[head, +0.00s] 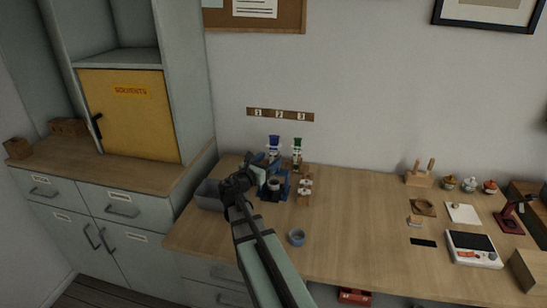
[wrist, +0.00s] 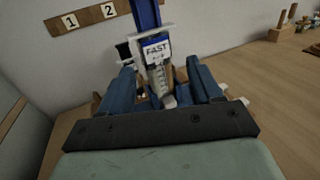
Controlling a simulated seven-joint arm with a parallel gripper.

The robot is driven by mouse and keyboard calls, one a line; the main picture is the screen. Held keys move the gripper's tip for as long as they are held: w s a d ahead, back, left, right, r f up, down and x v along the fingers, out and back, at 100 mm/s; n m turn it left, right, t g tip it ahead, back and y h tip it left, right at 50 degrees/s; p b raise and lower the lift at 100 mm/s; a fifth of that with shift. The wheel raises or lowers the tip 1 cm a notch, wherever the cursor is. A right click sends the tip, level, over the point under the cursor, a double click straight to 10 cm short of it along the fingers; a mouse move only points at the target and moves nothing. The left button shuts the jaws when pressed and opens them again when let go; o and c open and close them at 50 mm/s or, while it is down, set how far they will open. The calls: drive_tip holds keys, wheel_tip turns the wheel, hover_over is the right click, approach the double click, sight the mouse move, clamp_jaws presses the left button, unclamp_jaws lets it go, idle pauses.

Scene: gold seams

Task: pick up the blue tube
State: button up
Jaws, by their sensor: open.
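The blue tube (head: 274,142) stands upright at the back of the bench, with a blue top and a white label. In the wrist view the blue tube (wrist: 147,14) is ahead of my gripper, its label reading "FAST". My gripper (wrist: 163,72) is open, and its two blue fingers appear on either side of the tube's lower part. I cannot tell how far the tube is from the fingers. In the head view my gripper (head: 264,178) is in front of the tube and hides its lower part.
A green-topped tube (head: 297,144) stands close on the right. Small wooden-and-white pieces (head: 305,187) are right of my gripper, and a grey bin (head: 208,196) is left. A blue-grey cup (head: 296,237) stands nearer the front edge. The middle of the bench is clear.

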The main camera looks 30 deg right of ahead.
sight(274, 153)
drive_tip(key=shift+r+x, duration=0.15)
drive_tip(key=shift+x, duration=1.35)
drive_tip(key=shift+r+x, duration=0.1)
drive_tip(key=shift+x, duration=1.4)
drive_tip(key=shift+w, duration=0.1)
drive_tip(key=shift+c, duration=0.5)
drive_tip(key=c, duration=1)
drive_tip(key=shift+r, duration=0.15)
